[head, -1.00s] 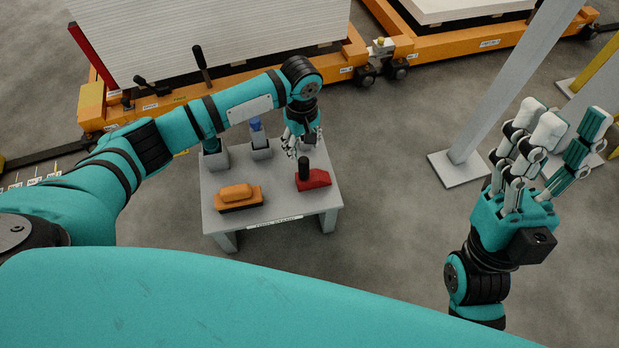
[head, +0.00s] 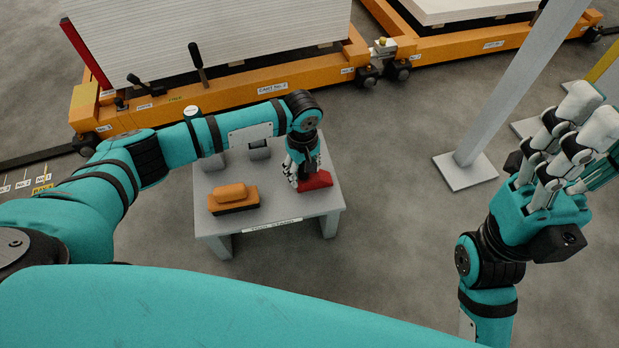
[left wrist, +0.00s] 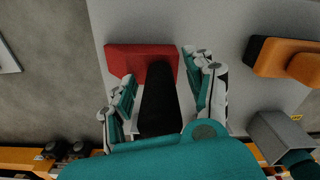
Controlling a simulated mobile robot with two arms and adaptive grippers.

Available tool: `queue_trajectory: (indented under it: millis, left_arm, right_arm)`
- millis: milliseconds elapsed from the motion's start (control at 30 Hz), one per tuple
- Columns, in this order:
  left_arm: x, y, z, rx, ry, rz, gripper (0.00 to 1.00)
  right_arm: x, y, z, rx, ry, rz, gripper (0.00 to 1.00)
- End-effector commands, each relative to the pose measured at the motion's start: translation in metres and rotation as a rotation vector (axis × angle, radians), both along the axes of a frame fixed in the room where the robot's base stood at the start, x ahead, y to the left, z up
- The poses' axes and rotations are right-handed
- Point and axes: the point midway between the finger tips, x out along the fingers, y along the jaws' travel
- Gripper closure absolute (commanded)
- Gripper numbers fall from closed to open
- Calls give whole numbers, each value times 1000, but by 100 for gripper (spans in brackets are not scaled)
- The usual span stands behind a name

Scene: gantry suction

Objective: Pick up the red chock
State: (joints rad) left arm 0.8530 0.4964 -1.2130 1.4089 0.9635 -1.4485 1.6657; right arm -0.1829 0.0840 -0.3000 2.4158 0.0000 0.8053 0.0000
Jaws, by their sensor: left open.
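The red chock (head: 318,181) sits on the right part of the small grey table (head: 215,222). In the left wrist view, the chock (left wrist: 122,60) shows a red body with a black upright handle (left wrist: 158,105). My left gripper (head: 299,182) is over the chock and hides part of it in the head view. In the left wrist view, the left gripper (left wrist: 161,75) is open, with fingers on both sides of the handle and visible gaps. My right gripper (head: 572,115) is open and empty at the right, away from the table, fingers pointing up.
An orange block on a black base (head: 233,197) lies on the table left of the chock. Grey holders (head: 259,151) stand at the table's back, partly behind my left arm. Orange carts (head: 270,88) are behind the table. A grey post (head: 490,110) stands to the right on bare floor.

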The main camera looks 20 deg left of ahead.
Motion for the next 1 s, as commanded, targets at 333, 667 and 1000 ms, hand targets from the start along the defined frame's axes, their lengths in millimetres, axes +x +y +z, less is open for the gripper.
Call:
queue_trajectory:
  millis: [333,667,1000]
  left_arm:
    - [0,0,1,0,0,0,73]
    - [1,0,1,-1,-1,0,100]
    - [1,-1,10,-2,-1,0,100]
  right_arm:
    - [0,0,1,0,1,0,60]
    - [0,0,1,0,0,0,60]
    - [-2,0,6,4,-1,1,60]
